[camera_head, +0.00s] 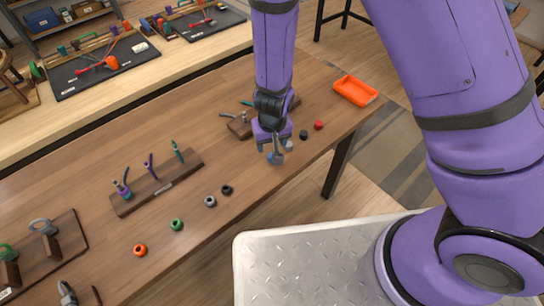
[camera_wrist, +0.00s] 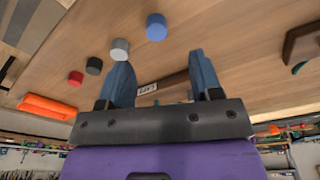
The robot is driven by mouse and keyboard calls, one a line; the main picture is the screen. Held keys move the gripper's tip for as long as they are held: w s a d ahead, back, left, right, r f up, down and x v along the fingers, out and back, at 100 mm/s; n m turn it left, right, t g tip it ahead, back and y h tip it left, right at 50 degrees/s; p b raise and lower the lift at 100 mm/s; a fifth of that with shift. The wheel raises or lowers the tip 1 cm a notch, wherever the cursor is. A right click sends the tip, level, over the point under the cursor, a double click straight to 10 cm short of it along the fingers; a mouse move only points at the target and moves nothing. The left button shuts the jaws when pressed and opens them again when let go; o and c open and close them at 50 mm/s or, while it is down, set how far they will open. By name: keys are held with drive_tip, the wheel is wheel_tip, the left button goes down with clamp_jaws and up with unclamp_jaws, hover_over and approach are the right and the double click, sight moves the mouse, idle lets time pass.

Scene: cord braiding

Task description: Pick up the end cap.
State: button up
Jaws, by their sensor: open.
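Several small round caps stand in a row on the wooden table. In the wrist view they are a blue cap (camera_wrist: 156,27), a grey cap (camera_wrist: 119,49), a black cap (camera_wrist: 94,66) and a red cap (camera_wrist: 76,78). In the head view the red cap (camera_head: 318,125) and the black cap (camera_head: 303,134) show clear of my gripper (camera_head: 276,156). The grey and blue caps are hard to separate from the fingers there. In the wrist view my open gripper (camera_wrist: 163,75) has nothing between its fingers; the left finger is near the grey cap in the picture.
An orange tray (camera_head: 355,91) lies at the table's right end. Orange (camera_head: 140,250), green (camera_head: 177,224), grey (camera_head: 210,201) and black (camera_head: 226,189) rings lie along the front. Another wooden stand is behind my gripper.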

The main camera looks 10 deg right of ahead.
drive_tip(key=shift+w+f, duration=0.15)
drive_tip(key=shift+f, duration=1.15)
drive_tip(key=shift+f, duration=0.1)
drive_tip(key=shift+w+d+f, duration=0.1)
drive_tip(key=shift+w+f, duration=0.05)
drive_tip(key=shift+f, duration=0.7)
drive_tip(key=shift+w+d+f, duration=0.1)
drive_tip(key=shift+f, duration=0.7)
drive_tip(key=shift+w+f, duration=0.1)
drive_tip(key=shift+f, duration=0.7)
drive_tip(key=c, duration=1)
